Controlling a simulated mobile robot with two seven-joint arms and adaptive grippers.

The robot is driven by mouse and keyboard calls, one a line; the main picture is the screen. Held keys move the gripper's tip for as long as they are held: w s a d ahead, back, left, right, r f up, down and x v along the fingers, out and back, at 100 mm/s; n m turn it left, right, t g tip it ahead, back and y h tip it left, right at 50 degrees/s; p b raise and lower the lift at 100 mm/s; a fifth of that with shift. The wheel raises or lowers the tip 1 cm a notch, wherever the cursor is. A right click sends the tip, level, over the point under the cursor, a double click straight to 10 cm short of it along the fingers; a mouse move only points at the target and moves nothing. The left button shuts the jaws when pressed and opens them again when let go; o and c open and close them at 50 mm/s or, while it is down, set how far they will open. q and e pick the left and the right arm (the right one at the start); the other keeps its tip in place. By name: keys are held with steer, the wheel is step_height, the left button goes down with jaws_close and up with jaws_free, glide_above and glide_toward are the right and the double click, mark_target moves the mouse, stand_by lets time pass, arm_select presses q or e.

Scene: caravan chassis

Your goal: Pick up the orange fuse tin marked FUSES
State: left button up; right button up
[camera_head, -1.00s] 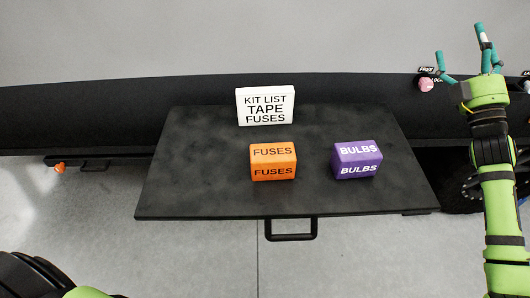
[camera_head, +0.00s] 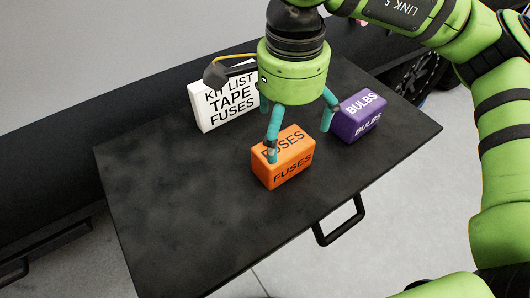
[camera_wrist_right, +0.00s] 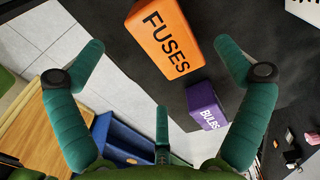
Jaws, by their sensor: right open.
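The orange fuse tin (camera_head: 285,160), marked FUSES, sits on the black tray table (camera_head: 160,210) near its middle. In the right wrist view the orange tin (camera_wrist_right: 165,38) shows at the top, ahead of the spread fingers. My right gripper (camera_head: 300,130) comes down from above with teal fingers apart and nothing held. One finger overlaps the tin's left part in the head view, and another shows between the tin and the purple tin. I cannot tell whether any finger touches the tin. My left gripper is not in view.
A purple BULBS tin (camera_head: 357,117) stands close to the right of the orange tin. A white KIT LIST sign (camera_head: 228,103), reading TAPE and FUSES, stands behind, partly covered by my gripper. The table's left and front parts are clear. A black handle (camera_head: 340,222) sticks out in front.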

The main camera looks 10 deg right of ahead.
mark_target(288, 149)
steer(key=f, duration=0.1)
steer(key=f+p, duration=0.1)
steer(key=f, duration=0.3)
steer(key=shift+d+f, duration=0.2)
steer(key=shift+d, duration=0.2)
steer(key=shift+f, duration=0.25)
steer(key=shift+a, duration=0.1)
steer(key=c, duration=1.3)
